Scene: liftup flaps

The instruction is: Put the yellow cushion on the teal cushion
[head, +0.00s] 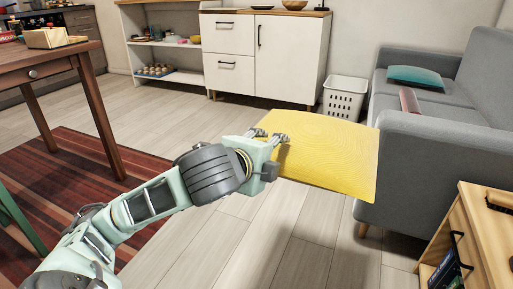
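The yellow cushion (325,155) is a flat square held up above the floor, in front of the grey sofa. My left gripper (269,137) reaches in from the left and is shut on the cushion's left edge. The teal cushion (415,76) lies flat on the sofa seat near its far end, beyond and to the right of the yellow cushion. The two cushions are apart. My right gripper is not in view.
The grey sofa (395,150) has its near armrest beside the yellow cushion. A reddish item (409,100) lies on its seat. A white basket (344,97) stands by the cabinet (262,55). A wooden shelf unit (478,240) is at the lower right, a table (60,62) at left.

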